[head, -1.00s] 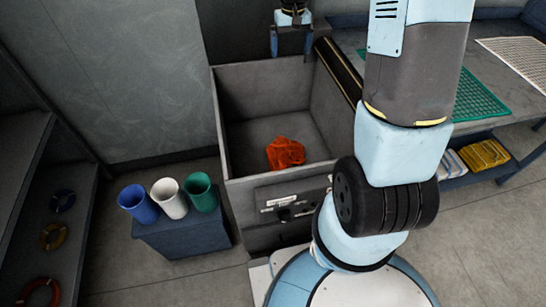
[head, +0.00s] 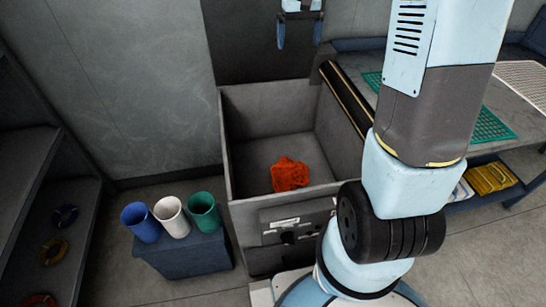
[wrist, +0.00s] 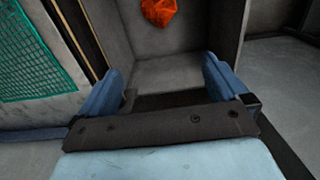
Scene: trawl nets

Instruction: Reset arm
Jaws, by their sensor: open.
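My gripper (head: 300,31) is at the top of the head view, above the back edge of a grey open bin. Its two blue fingers are spread apart with nothing between them. The wrist view also shows the open fingers (wrist: 165,85) at left and right. My arm stands at the right of the head view. An orange-red net bundle (head: 290,174) lies on the floor of the grey bin (head: 225,150), well below and apart from my gripper. The bundle also shows at the top of the wrist view (wrist: 159,11).
Blue, white and green cups (head: 172,217) stand on a dark blue box left of the bin. A table (head: 365,70) at right carries a green net (head: 492,127) and a white net (head: 525,78). A shelf (head: 60,190) with several rings is at far left.

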